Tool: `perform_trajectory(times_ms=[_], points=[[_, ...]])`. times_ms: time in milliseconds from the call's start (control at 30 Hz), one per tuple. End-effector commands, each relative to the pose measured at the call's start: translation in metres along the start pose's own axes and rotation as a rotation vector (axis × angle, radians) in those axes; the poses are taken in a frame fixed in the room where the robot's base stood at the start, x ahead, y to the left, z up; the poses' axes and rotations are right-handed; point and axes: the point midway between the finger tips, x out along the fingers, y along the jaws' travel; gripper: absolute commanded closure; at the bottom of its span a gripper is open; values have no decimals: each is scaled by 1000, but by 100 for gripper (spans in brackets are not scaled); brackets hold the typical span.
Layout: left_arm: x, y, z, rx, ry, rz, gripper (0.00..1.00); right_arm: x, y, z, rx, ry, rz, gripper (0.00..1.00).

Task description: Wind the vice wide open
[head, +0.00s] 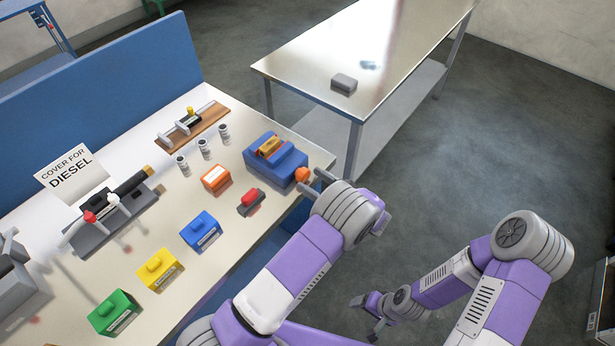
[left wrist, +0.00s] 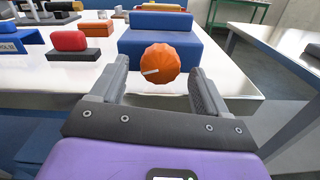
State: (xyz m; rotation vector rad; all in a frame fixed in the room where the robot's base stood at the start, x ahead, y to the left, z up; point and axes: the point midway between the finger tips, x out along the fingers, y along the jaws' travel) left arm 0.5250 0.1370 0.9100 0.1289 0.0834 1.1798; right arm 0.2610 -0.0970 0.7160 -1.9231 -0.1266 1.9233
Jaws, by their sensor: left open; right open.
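The blue vice (head: 275,162) stands at the right corner of the workbench, with an orange-brown block (head: 269,147) at its top. Its round orange knob (head: 302,174) faces my left arm. In the left wrist view the knob (left wrist: 158,63) shows a white mark pointing left, in front of the blue vice body (left wrist: 190,45). My left gripper (head: 312,182) is open, its fingers on either side of the knob with gaps visible; contact is not seen. My right gripper (head: 366,316) is open and empty, low over the floor, away from the bench.
A red-topped block (head: 251,202), an orange block (head: 216,179) and a blue block (head: 201,232) sit left of the vice. Several small cylinders (head: 204,148) stand behind. A metal table (head: 310,66) holding a grey block (head: 344,84) stands beyond a floor gap.

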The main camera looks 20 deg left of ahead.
Motion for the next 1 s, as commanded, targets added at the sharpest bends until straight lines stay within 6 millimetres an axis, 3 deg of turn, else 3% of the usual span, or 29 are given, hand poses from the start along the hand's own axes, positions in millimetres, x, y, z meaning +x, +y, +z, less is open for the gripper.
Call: perform_trajectory(times_ms=[200,500,867,1000], points=[[23,0,0,-1,2,0,25,1,0,0,0,0,0,25],[26,0,0,0,2,0,25,1,0,0,0,0,0,25],[25,0,-1,0,3,0,78,1,0,0,0,0,0,25],[25,0,-1,-21,2,-1,81,3,1,0,0,0,0,25]])
